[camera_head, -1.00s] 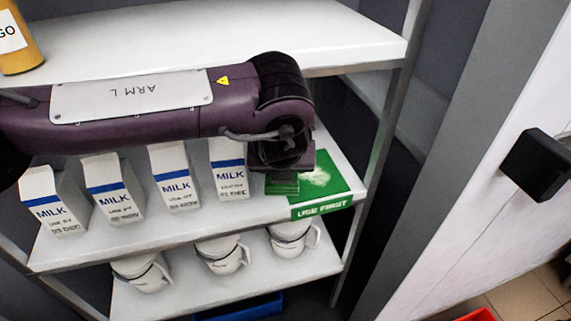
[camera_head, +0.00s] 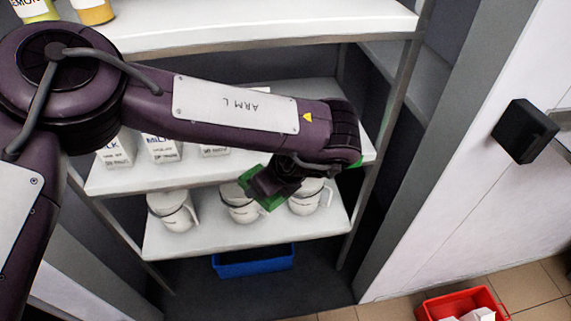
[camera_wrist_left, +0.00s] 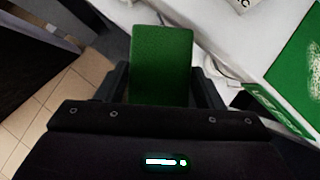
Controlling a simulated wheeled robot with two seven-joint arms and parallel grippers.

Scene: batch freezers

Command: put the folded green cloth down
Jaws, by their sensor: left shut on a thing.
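The folded green cloth (camera_wrist_left: 161,62) is a flat rectangle gripped between the fingers of my left gripper (camera_wrist_left: 160,92) in the left wrist view. In the head view, green corners of the cloth (camera_head: 273,201) show around my left gripper (camera_head: 266,188), which is in front of the shelves at the height of the cups. The gripper is shut on the cloth, and no surface touches the cloth that I can make out. My right gripper is not in view.
A green "use first" area (camera_wrist_left: 302,68) lies on the milk shelf, mostly hidden by my arm in the head view. White cups (camera_head: 172,208) stand on the shelf below. A blue crate (camera_head: 252,262) is under it. A red crate (camera_head: 462,304) sits on the floor at right.

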